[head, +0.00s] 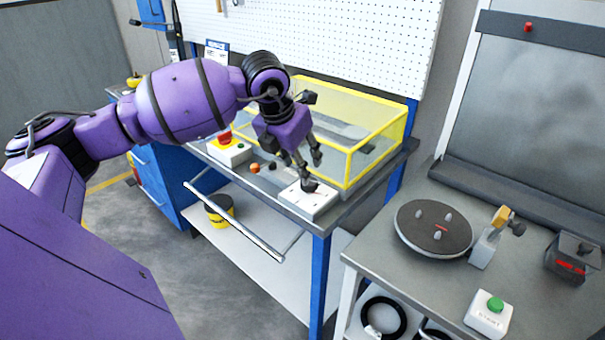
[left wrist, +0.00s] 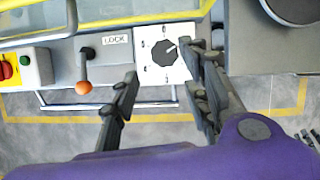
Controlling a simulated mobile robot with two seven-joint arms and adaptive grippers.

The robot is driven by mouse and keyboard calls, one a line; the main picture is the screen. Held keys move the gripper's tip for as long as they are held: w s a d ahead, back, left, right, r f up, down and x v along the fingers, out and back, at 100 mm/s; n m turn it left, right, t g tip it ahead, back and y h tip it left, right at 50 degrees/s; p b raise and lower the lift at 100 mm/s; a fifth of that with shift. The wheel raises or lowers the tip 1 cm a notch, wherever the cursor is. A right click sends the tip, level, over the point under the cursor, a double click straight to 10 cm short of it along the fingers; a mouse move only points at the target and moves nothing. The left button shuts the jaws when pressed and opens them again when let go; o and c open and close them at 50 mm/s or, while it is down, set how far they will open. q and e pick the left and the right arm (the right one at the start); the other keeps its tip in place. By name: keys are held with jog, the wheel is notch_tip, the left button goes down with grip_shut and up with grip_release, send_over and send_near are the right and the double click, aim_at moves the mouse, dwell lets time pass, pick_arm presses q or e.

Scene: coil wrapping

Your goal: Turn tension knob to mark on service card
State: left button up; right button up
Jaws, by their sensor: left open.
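The black tension knob (left wrist: 164,53) sits on a white dial plate (left wrist: 150,72) with marks around it; a light pointer line on the knob points to the upper right. In the head view the white plate (head: 298,204) is at the bench's front corner, with the knob largely hidden by my gripper. My left gripper (head: 313,172) points down over the plate. In the left wrist view its open fingers (left wrist: 163,66) stand on either side of the knob, with no clear contact. A small blue-headed card (head: 216,50) hangs behind my arm; its text is unreadable. My right gripper is out of view.
Left of the plate are a lever with an orange ball (left wrist: 83,88), a LOCK label (left wrist: 116,39) and a red stop button (head: 225,138). A yellow-framed clear guard (head: 375,150) stands behind. A turntable (head: 433,228) and green start button (head: 495,304) are on the right bench.

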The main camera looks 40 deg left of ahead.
pick_arm(q)
jog(key=shift+v, duration=2.35)
